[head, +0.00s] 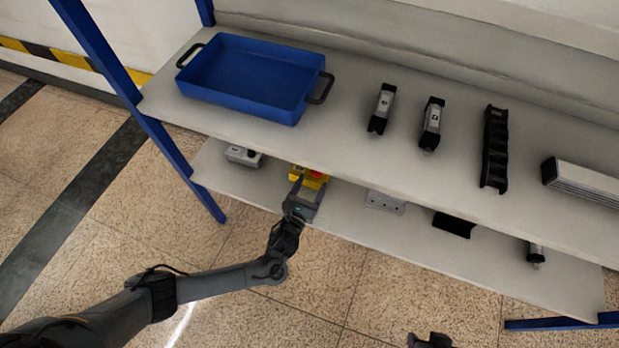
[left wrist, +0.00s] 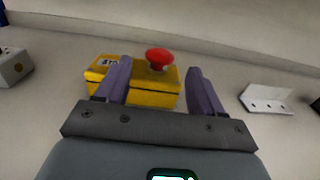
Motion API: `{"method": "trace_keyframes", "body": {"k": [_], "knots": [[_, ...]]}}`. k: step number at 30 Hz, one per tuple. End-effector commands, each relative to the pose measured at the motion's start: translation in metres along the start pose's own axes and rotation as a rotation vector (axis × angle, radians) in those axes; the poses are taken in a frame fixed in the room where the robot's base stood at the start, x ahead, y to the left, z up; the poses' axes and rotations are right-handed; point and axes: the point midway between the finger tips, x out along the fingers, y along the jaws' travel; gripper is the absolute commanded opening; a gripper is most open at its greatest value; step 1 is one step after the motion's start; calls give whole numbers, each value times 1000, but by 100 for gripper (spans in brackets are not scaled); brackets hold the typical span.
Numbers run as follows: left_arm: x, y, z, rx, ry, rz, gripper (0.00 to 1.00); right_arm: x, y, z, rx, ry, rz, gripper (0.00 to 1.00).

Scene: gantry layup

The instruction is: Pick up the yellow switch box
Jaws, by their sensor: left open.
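The yellow switch box (head: 311,174) with a red button sits on the lower shelf, partly hidden by my left gripper and the upper shelf's edge in the head view. In the left wrist view the yellow switch box (left wrist: 152,96) shows its red mushroom button on top. My left gripper (head: 303,186) is open at the box. In the left wrist view its two fingers (left wrist: 160,85) are apart, the left one in front of part of the box and the right one just past its right end. Part of my right arm shows at the bottom edge of the head view; its fingers cannot be made out.
The lower shelf (head: 340,206) also holds a grey box (head: 243,156) to the left and a metal bracket (head: 384,202) to the right. The upper shelf (head: 340,140) overhangs it, with a blue tray (head: 250,75) and several parts. A blue post (head: 165,140) stands at left.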

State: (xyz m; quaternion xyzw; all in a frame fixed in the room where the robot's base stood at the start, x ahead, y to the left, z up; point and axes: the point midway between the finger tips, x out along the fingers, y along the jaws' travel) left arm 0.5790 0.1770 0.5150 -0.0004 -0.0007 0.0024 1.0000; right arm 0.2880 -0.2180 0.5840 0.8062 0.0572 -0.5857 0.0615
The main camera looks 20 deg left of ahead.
Motion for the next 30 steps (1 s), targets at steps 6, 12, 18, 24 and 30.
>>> {"method": "trace_keyframes", "body": {"k": [6, 12, 18, 24, 30], "knots": [[11, 0, -2, 0, -1, 1, 68, 8, 0, 3, 0, 0, 0, 43], [33, 0, -3, 0, -3, 1, 68, 29, -1, 9, 0, 0, 0, 43], [53, 0, -2, 0, 0, 0, 68, 41, -1, 13, 0, -2, 0, 43], [58, 0, 1, 0, 2, 0, 68, 41, -1, 14, -1, -2, 1, 43], [57, 0, 1, 0, 2, 0, 57, 41, 0, 14, -3, -2, 3, 43]]}}
